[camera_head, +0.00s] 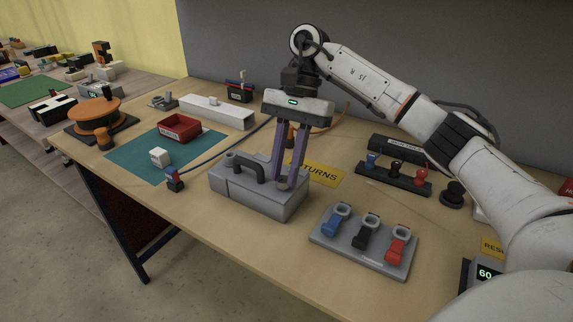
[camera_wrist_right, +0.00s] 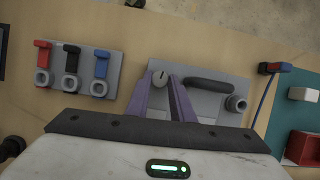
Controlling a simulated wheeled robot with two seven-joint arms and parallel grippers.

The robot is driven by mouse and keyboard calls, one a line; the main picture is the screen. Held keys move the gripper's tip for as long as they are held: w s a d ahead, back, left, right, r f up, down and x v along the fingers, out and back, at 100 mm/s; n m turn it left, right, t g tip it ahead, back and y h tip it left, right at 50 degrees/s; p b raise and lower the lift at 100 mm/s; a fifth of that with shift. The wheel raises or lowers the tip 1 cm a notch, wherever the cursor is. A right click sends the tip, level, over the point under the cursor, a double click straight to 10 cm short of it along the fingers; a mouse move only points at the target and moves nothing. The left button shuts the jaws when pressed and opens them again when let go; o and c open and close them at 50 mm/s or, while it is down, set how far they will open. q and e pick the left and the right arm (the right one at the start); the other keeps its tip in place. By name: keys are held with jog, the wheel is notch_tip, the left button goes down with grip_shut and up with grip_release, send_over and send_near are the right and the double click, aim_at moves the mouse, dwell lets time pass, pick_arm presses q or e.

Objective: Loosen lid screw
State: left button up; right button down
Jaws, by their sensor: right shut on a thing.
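The grey metal box (camera_head: 258,200) stands on the wooden table with a dark handle (camera_head: 246,163) on its lid. The lid screw (camera_head: 283,184) is a small round head at the lid's right end. It also shows in the right wrist view (camera_wrist_right: 160,76) with a slot across it. My right gripper (camera_head: 285,180) reaches down from above, its purple fingers at the screw head and shut on it. In the right wrist view the fingertips (camera_wrist_right: 163,80) are at the screw. My left gripper is not in view.
A grey plate (camera_head: 364,262) with blue, black and red levers lies right of the box. A green mat (camera_head: 125,160) with a red tray (camera_head: 180,128) and white block (camera_head: 160,157) lies left. A blue cable (camera_head: 220,150) runs behind the box. A yellow label (camera_head: 325,174) lies behind it.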

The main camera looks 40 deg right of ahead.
jog(key=shift+n, duration=0.5)
jog(key=c, duration=1.5)
grip_release()
jog(key=shift+c, duration=0.2)
jog(key=shift+w+d+r, duration=0.15)
jog(key=shift+r, duration=0.3)
jog(key=p+v, duration=0.3)
jog(key=v, duration=0.6)
jog(key=shift+r, duration=0.2)
jog(key=shift+w, duration=0.15)
